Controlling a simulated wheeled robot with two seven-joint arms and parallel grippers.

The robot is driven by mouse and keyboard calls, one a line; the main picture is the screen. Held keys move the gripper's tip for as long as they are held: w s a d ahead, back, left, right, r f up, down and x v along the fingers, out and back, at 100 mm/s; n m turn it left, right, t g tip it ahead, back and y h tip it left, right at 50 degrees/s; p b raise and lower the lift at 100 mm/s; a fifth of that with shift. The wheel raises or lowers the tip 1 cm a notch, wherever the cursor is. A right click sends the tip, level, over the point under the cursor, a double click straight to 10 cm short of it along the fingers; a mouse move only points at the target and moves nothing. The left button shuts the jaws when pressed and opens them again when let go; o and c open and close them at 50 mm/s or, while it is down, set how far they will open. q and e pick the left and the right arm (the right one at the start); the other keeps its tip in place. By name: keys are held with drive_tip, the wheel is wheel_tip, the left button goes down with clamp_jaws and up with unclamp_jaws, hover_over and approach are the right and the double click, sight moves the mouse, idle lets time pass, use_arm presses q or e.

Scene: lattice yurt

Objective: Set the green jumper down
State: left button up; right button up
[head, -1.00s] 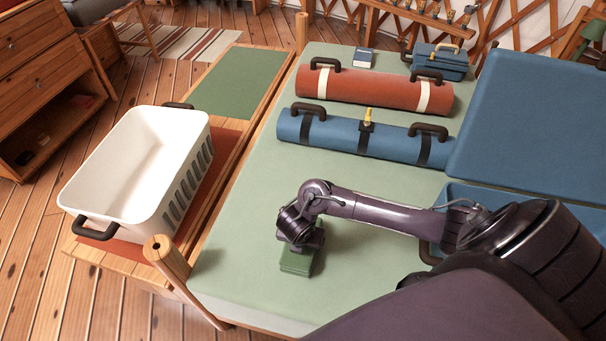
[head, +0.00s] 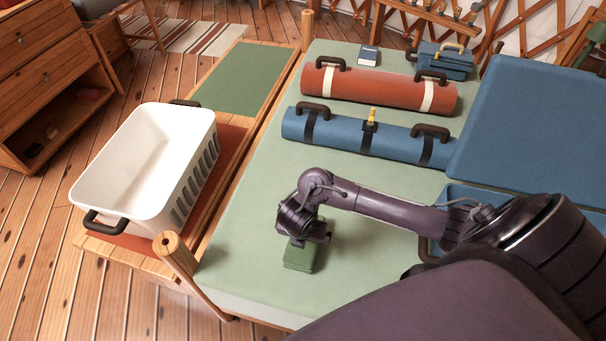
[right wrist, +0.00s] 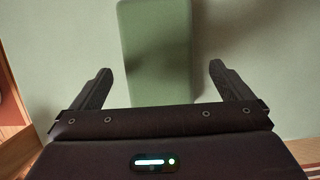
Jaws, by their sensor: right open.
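The green jumper (head: 300,258), a small folded green block, lies on the pale green mattress (head: 245,240) near its front left. My right gripper (head: 302,240) is right above it and hides part of its top. In the right wrist view the jumper (right wrist: 155,45) shows between and beyond the two fingers of my right gripper (right wrist: 160,78). The fingers stand wide apart, with a gap on each side of the jumper. My left gripper is not in view.
A white basket (head: 145,200) with dark handles stands left of the mattress on a low wooden bench. A blue roll (head: 340,133), a red roll (head: 385,90) and a blue case (head: 530,125) lie behind and right. A wooden post (head: 178,260) stands at the front left corner.

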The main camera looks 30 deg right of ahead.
drive_tip(key=p+v, duration=0.3)
drive_tip(key=v, duration=0.2)
drive_tip(key=shift+r, duration=0.35)
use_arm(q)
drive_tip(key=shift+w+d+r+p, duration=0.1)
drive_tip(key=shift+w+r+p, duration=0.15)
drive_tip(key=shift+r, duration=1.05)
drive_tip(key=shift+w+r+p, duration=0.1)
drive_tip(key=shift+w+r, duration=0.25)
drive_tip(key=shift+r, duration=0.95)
use_arm(e)
drive_tip(key=shift+s+a+r, duration=0.2)
drive_tip(key=shift+s+r, duration=0.05)
drive_tip(key=shift+r, duration=0.25)
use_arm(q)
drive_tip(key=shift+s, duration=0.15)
